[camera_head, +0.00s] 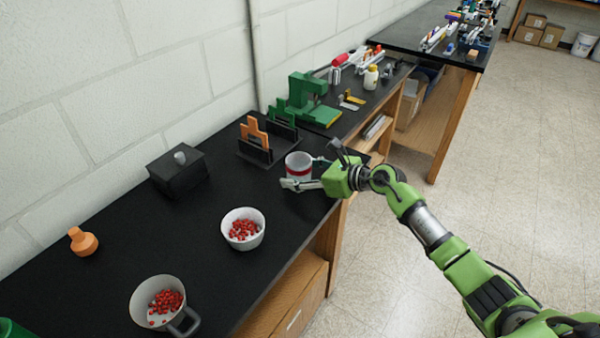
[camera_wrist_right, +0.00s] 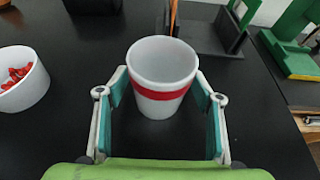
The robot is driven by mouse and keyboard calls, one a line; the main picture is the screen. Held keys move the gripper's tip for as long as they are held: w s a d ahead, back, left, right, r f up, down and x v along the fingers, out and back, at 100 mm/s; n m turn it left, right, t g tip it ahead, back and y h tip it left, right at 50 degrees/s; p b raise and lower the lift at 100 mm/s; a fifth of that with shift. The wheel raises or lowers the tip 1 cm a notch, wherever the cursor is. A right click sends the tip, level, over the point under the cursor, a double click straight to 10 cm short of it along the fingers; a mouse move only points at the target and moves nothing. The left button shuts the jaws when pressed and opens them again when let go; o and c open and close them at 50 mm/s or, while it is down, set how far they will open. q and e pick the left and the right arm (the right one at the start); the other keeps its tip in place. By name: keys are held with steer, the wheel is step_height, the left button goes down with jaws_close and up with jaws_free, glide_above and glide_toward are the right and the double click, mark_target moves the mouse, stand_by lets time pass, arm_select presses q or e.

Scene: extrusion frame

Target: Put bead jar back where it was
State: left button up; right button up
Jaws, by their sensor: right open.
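The bead jar, a white cup with a red band (camera_head: 298,166), stands upright on the black bench near its front edge. It also shows in the right wrist view (camera_wrist_right: 162,62), where its visible inside looks empty. My right gripper (camera_head: 310,174) is open, its two fingers on either side of the jar; in the right wrist view (camera_wrist_right: 162,88) small gaps show beside the jar. I cannot tell if a finger touches it. My left gripper is not in view.
A white bowl of red beads (camera_head: 243,229) and a grey-handled mug of red beads (camera_head: 158,300) stand left of the jar.

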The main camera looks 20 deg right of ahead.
steer(key=shift+r, duration=0.1)
steer(key=shift+r, duration=0.2)
steer(key=b+v, duration=0.1)
steer(key=v, duration=0.9)
steer(key=shift+s+d+f+b, duration=0.1)
steer(key=shift+s+d+b, duration=0.2)
steer(key=shift+b, duration=0.1)
steer(key=shift+s+d+r, duration=0.3)
steer(key=shift+s+r, duration=0.05)
steer(key=shift+s, duration=0.1)
